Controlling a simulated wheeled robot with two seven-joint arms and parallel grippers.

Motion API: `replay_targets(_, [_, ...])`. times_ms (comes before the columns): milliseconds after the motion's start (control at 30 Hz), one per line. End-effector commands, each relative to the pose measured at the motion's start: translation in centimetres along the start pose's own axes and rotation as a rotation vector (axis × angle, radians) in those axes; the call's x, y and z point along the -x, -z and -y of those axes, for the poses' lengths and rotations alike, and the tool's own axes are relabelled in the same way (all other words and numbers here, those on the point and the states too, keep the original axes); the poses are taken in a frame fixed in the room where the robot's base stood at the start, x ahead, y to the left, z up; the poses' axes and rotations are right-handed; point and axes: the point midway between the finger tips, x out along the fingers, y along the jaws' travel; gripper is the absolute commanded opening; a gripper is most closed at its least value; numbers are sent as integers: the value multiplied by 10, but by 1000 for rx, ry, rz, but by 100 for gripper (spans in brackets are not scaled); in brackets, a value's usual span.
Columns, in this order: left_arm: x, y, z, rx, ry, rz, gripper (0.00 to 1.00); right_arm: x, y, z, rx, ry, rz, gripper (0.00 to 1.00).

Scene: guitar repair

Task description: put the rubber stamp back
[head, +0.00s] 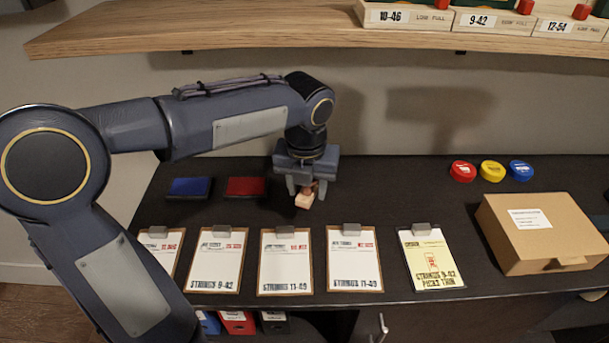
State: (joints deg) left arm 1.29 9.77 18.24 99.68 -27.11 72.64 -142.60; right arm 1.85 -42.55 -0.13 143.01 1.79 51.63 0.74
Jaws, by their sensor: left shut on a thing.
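My left gripper (306,188) is shut on the rubber stamp (305,199), a small pale wooden block with a brownish handle. The gripper points down and holds the stamp over the dark counter, just right of the red ink pad (246,187). I cannot tell whether the stamp touches the counter. A blue ink pad (189,187) lies left of the red one. My right gripper is not in view.
Several clipboards with printed sheets (285,262) line the front of the dark counter (400,190). Red, yellow and blue round tins (492,171) and a cardboard box (545,232) are at right. A wooden shelf (250,30) with labelled boxes (408,17) overhangs the back.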

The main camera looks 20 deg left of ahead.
Motion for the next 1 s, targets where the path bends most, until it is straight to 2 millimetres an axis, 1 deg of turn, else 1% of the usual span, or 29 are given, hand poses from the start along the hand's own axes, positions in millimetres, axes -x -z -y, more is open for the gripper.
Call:
replay_targets(33, [-1, -14, -2, 3, 1, -3, 29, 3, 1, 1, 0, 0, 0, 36])
replay_targets(200, [-6, -58, -12, 3, 1, -2, 29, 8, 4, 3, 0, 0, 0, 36])
replay_targets(300, [-9, -80, -17, 3, 1, -1, 29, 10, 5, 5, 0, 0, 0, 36])
replay_targets(400, [-11, -98, -21, 3, 1, 0, 29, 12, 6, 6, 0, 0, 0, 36])
replay_targets(433, [-15, -100, -22, 1, 0, -2, 29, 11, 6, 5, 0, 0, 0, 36])
replay_targets(500, [-27, -96, -22, 0, -1, -3, 29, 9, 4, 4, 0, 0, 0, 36])
replay_targets(667, [-37, -94, -22, 0, -1, -1, 29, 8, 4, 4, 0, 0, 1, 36])
replay_targets(900, [-75, -89, -22, -1, -1, -3, 29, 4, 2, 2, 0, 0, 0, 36])
replay_targets(1000, [-81, -92, -22, 0, 1, 0, 29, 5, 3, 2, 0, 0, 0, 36])
